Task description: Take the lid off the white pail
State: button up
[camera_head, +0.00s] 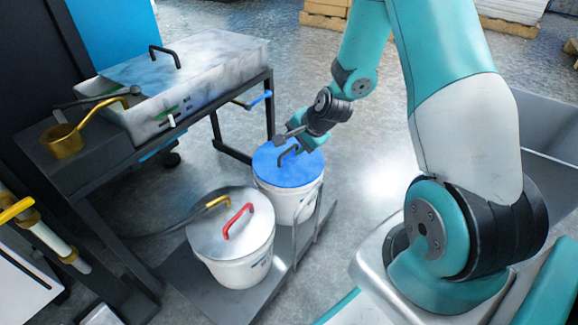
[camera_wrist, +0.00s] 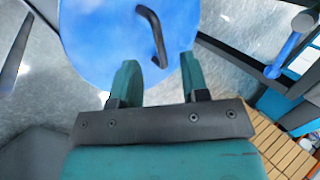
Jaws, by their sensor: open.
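Two white pails stand side by side on a low dark platform. The back pail (camera_head: 288,203) has a flat blue lid (camera_head: 270,168) with a black arched handle (camera_head: 287,153). The front pail (camera_head: 240,272) has a pale grey lid (camera_head: 205,235) with a red handle (camera_head: 238,222). Both lids sit on their pails. My gripper (camera_head: 291,137) is open and empty over the blue lid, close to its handle. In the wrist view, the blue lid (camera_wrist: 100,40) fills the top, and the black handle (camera_wrist: 152,32) reaches down toward the gap between my fingers (camera_wrist: 158,66). Contact cannot be told.
A dark bench (camera_head: 95,160) at left carries a grey metal box (camera_head: 190,75) with a black handle and a brass pot (camera_head: 63,141). A blue-tipped lever (camera_head: 262,97) sticks out from the bench toward my gripper. A gold-ended dark rod (camera_head: 217,201) reaches the grey lid. Pallets (camera_head: 510,12) stand behind.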

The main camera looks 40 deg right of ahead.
aim_at(286, 153)
jog(key=b+x, duration=0.4)
jog(key=shift+a+f, duration=0.2)
jog(key=shift+f, duration=0.25)
jog(key=shift+w+f, duration=0.2)
jog(key=shift+f, duration=0.05)
jog(key=shift+r, duration=0.15)
grip_shut()
